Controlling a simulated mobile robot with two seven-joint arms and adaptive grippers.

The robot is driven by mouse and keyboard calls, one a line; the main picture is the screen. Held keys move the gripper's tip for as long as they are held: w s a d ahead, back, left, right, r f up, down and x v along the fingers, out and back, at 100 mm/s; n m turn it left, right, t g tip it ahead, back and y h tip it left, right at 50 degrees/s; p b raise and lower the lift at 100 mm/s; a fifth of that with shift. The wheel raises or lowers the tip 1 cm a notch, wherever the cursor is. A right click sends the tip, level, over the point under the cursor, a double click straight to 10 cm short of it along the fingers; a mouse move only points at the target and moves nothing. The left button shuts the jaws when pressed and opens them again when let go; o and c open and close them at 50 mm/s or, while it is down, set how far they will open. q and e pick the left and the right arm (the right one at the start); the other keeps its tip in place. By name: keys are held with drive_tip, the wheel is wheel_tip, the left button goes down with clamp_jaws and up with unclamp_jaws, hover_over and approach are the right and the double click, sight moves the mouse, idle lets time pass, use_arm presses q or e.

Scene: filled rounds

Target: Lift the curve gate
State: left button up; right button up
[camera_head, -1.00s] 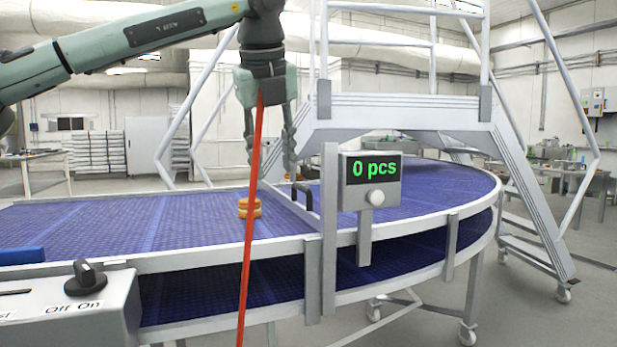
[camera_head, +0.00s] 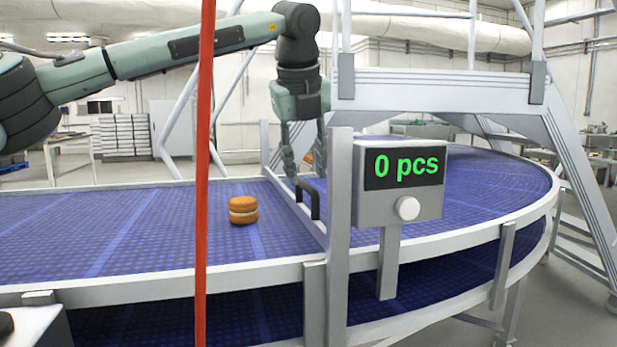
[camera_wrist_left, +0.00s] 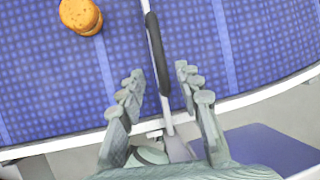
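The curve gate (camera_head: 290,207) is a low grey bar lying across the blue conveyor, with a black handle (camera_head: 314,204) on it. In the left wrist view the gate (camera_wrist_left: 166,122) and its dark handle (camera_wrist_left: 157,55) run up the middle. My left gripper (camera_head: 306,182) points down at the handle, its fingers spread. In the wrist view the open left gripper (camera_wrist_left: 160,75) has a finger on each side of the gate line, with the handle between them and space on both sides. I cannot tell how high the fingers are above the handle. My right gripper is out of view.
A filled round (camera_head: 243,211) sits on the belt (camera_head: 130,235) left of the gate. A counter box (camera_head: 400,183) reading "0 pcs" stands in front on the right. A thin red upright strip (camera_head: 204,150) crosses the view at left. A grey stepped platform (camera_head: 440,92) spans the conveyor behind.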

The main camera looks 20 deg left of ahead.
use_arm(q)
drive_tip(key=shift+x, duration=1.4)
clamp_jaws()
